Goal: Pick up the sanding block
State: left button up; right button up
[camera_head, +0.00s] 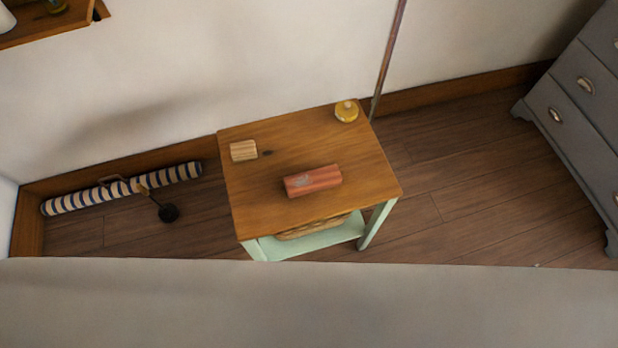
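A small wooden table (285,140) with pale green legs stands against the wall. On its top, near the front, lies a reddish block (313,181) with a pale mark on its front side. A smaller tan block (243,151) with stripes lies near the left edge of the top. I cannot tell for sure which of the two is the sanding block. Both lie apart from each other. Neither of my grippers is in view.
A round yellow item (346,111) sits at the table's back right corner. A basket (312,228) is on the lower shelf. A striped roll (122,188) lies on the floor at left. A grey dresser (580,120) stands at right. A pale surface (300,305) spans the foreground.

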aim_at(245, 149)
jog(key=j+z, duration=0.35)
jog(key=k+j+z, duration=0.2)
jog(key=z, duration=0.15)
jog(key=k+j+z, duration=0.15)
jog(key=j+z, duration=0.2)
